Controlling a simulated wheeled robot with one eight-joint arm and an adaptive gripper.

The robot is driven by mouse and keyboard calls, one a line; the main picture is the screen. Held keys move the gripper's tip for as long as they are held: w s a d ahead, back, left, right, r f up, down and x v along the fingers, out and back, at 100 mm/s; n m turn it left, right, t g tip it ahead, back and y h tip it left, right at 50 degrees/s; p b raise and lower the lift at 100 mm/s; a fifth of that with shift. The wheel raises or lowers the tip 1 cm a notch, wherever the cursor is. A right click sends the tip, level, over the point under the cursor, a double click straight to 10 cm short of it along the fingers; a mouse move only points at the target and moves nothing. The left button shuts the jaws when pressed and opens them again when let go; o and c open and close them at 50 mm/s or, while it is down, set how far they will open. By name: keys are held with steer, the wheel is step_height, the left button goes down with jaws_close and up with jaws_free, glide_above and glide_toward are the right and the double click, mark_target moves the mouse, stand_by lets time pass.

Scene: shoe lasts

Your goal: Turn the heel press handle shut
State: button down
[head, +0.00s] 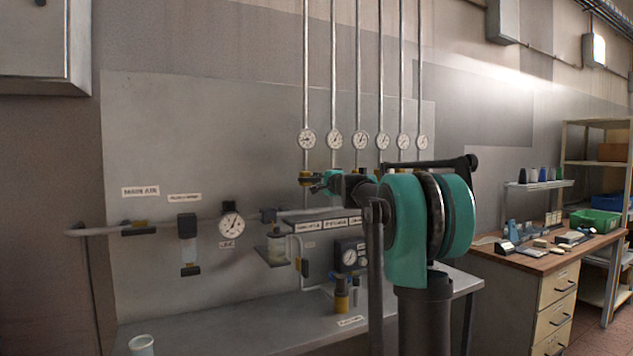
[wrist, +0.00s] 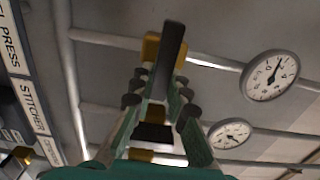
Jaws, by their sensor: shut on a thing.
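My gripper (head: 319,184) is at the row of pipe valves on the wall, its fingers reaching left in the head view. In the wrist view my gripper (wrist: 157,88) has its green, dark-padded fingers closed around a dark bar handle (wrist: 172,52). A yellow valve body (wrist: 151,46) sits behind the handle on a grey pipe. The handle appears to run roughly across that pipe. A label ending "L PRESS" (wrist: 10,38) is at the left, beside a "STITCHER" label (wrist: 33,108). In the head view my gripper partly hides the valve (head: 306,175).
Gauges (head: 307,139) sit on the vertical pipes above the valves. A grey bench (head: 215,322) runs below. A wooden-topped desk (head: 540,253) stands at right.

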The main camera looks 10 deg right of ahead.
stand_by(0.3)
steer(key=c, duration=1.5)
jaws_free()
steer(key=v, duration=1.2)
